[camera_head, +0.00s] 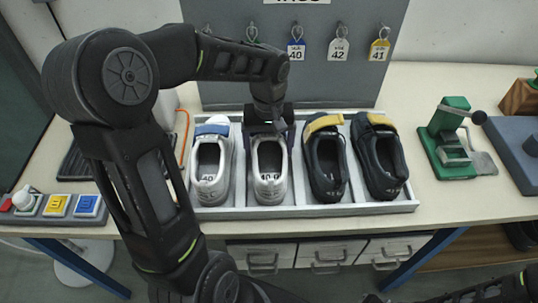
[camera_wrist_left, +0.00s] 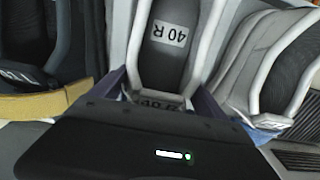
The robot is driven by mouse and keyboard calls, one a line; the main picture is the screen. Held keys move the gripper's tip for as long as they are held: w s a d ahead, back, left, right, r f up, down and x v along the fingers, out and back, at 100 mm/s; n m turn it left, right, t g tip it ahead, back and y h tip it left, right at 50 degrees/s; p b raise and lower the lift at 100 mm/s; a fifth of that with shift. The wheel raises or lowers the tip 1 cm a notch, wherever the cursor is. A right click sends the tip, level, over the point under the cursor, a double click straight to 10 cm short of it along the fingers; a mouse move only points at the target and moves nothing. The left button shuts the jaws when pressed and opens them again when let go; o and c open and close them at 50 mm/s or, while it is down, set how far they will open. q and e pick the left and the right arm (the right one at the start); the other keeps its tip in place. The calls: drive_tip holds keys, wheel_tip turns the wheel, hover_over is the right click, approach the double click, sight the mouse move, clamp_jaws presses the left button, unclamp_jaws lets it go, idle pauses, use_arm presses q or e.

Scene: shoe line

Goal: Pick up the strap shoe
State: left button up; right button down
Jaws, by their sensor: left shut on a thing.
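Several strap shoes stand side by side in a grey tray (camera_head: 305,211). The second from the left is a light grey shoe (camera_head: 269,185), marked 40 R inside in the left wrist view (camera_wrist_left: 168,36). My left gripper (camera_head: 266,127) points down over its front part and is shut on it; purple edges show on both sides there. The shoe still sits in its tray place. The grip itself is mostly hidden behind the gripper body. Beside it are a light grey shoe with a blue strap (camera_head: 209,180) and two dark shoes with yellow straps (camera_head: 327,170) (camera_head: 381,165). My right gripper is not seen.
A grey board (camera_head: 225,85) with hanging number tags stands behind the tray. A green press (camera_head: 450,145) is at the right. A button panel (camera_head: 60,207) is at the left. White drawers (camera_head: 320,252) sit under the table. Neighbouring shoes are close on both sides.

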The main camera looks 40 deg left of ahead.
use_arm(q)
drive_tip(key=c, duration=0.9)
drive_tip(key=shift+r, duration=0.1)
wheel_tip(320, 180, up, 10)
drive_tip(key=shift+f+b, duration=0.1)
drive_tip(key=shift+b, duration=0.3)
idle(0.3)
